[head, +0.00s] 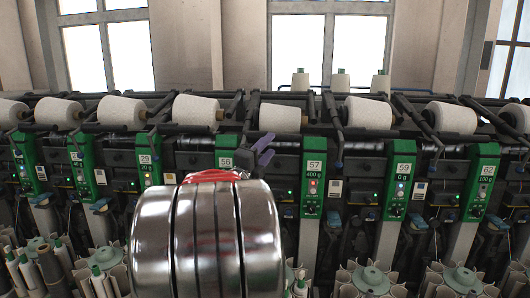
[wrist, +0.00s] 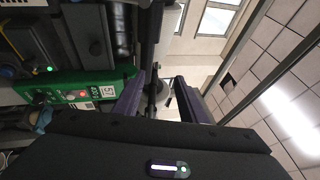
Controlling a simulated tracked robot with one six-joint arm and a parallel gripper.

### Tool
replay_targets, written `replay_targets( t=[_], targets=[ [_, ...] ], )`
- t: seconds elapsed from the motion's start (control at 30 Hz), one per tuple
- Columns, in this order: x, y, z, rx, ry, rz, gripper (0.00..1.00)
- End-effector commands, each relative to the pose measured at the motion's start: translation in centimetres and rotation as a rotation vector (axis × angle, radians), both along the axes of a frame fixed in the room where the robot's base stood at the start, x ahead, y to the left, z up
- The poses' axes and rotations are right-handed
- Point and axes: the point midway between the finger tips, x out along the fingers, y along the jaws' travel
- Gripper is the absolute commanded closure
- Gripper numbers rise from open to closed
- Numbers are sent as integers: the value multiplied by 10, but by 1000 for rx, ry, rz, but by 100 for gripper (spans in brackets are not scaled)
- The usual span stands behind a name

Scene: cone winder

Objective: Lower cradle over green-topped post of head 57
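The green panel numbered 57 (head: 314,170) tops a pale post, right of my gripper (head: 262,150) in the head view. In the wrist view this panel (wrist: 80,90) shows sideways at the left. My gripper's purple fingers (wrist: 160,98) are apart. A dark cradle arm (wrist: 152,75) shows between and beyond them, and contact cannot be told. In the head view a dark cradle arm (head: 250,108) rises between panels 56 and 57, just above the fingers. A white cone (head: 280,118) lies right of this arm. My own wrist hides the area below.
Another dark cradle arm (head: 335,118) is right of panel 57. Several white cones line the machine, with bobbin magazines (head: 372,280) below.

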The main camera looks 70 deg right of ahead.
Motion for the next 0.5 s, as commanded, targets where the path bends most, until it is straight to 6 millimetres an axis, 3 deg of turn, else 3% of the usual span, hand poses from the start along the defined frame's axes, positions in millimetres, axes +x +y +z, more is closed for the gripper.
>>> replay_targets(
  t=[0.2, 0.5],
  targets=[
    [3, 16, -5, 0, 1, 1, 62],
    [3, 17, -5, 1, 1, 0, 62]
  ],
)
